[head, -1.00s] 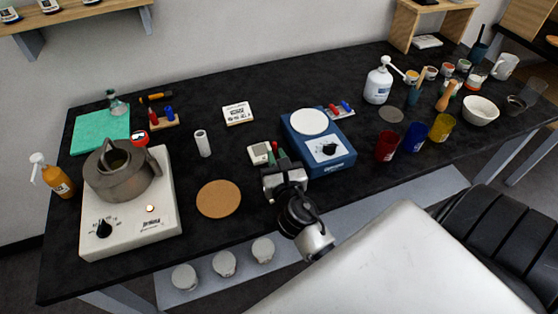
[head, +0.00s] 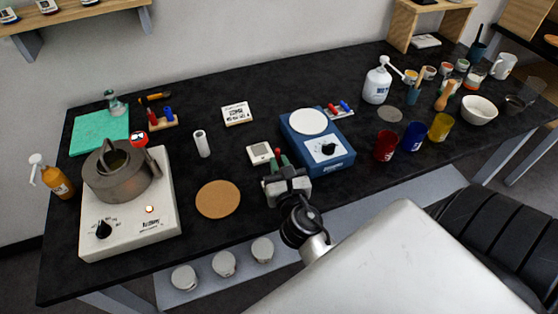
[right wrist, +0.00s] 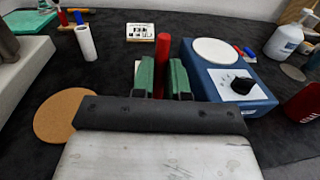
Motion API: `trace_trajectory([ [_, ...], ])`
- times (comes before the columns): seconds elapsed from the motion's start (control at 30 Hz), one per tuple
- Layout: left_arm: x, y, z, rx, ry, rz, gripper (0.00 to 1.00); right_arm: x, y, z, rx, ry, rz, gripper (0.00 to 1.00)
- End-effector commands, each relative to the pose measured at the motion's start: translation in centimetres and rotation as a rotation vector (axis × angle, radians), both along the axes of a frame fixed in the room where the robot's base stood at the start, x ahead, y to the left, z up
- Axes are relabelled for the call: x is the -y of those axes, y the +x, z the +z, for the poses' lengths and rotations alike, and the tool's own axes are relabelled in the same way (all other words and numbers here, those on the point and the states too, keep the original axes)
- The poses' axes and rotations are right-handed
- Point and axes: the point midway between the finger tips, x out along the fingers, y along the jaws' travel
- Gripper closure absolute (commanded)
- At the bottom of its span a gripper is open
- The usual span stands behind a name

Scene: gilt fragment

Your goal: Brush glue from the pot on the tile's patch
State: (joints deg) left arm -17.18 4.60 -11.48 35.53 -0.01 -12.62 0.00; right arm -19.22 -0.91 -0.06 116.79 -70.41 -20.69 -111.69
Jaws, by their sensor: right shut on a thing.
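My right gripper (head: 279,160) has green finger pads and is over the table's front part. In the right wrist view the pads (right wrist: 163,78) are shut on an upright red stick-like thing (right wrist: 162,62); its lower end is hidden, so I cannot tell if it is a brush. A small pale square (head: 260,153) with a greyish patch, possibly the tile, lies just left of the gripper. A white square with black markings (head: 237,113) lies farther back. A grey pot (head: 122,178) stands on the hotplate at left; whether it holds glue cannot be seen. My left gripper is not in view.
The white hotplate (head: 135,225) is at left. A round cork mat (head: 218,199) lies in front. A white cylinder (head: 202,143) stands behind it. A blue device with a white disc (head: 318,150) is right of the gripper. Cups and bottles stand at right.

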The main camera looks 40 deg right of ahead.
Motion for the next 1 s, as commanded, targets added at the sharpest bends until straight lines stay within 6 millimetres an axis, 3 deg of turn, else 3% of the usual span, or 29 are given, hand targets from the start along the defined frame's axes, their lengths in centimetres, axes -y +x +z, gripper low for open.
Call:
trace_trajectory([
  [0.1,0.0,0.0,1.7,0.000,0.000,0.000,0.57,0.0,0.0,1.7,0.002,-0.001,0.001,1.00],
  [0.5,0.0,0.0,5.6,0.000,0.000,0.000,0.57,0.0,0.0,5.6,0.003,-0.002,0.001,1.00],
  [1.0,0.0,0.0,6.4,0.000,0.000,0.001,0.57,0.0,0.0,6.4,0.003,-0.002,0.001,1.00],
])
